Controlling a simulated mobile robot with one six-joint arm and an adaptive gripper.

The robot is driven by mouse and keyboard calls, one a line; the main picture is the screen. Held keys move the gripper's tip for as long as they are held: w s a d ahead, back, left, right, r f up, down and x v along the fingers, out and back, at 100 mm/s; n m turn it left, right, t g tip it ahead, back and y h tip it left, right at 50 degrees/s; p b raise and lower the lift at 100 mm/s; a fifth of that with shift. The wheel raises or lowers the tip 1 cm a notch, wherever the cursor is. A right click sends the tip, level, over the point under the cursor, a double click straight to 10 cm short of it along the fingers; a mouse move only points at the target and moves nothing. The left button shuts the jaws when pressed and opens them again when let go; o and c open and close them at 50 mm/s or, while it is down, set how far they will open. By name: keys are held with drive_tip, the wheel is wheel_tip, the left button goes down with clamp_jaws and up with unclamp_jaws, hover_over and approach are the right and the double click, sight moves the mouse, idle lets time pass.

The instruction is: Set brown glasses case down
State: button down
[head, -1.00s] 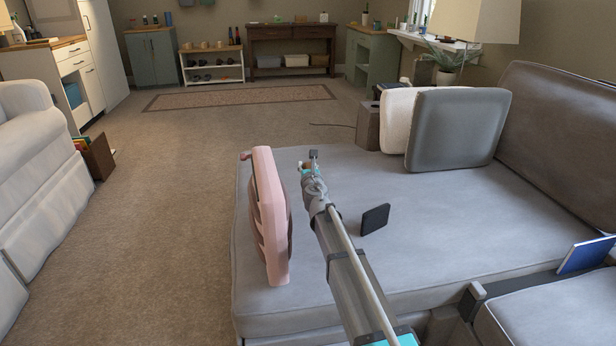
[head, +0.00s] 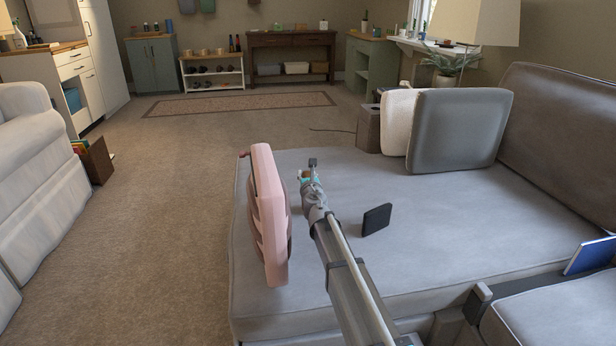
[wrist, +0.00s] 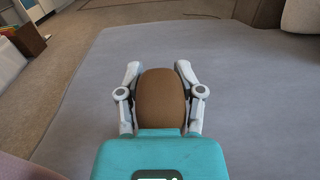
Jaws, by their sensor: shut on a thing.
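The brown glasses case (wrist: 160,98) is held between the two fingers of my gripper (wrist: 160,82) in the wrist view. The case is rounded and plain brown, and its lower end is hidden by the teal gripper body. In the head view my gripper (head: 307,172) is small, over the grey sofa seat (head: 330,270). The case is mostly hidden there by the arm. The seat fills most of the wrist view beyond the case. I cannot tell whether the case touches it.
A bulky pink object (head: 270,220) stands on the seat left of my arm. A small black flat object (head: 376,219) stands to the right. Grey (head: 458,130) and white (head: 398,120) cushions stand at the back right. The seat between gripper and cushions is bare.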

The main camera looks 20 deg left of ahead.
drive_tip(key=shift+f, duration=0.15)
drive_tip(key=shift+c, duration=1.1)
unclamp_jaws()
drive_tip(key=v, duration=1.2)
drive_tip(key=shift+d, duration=0.1)
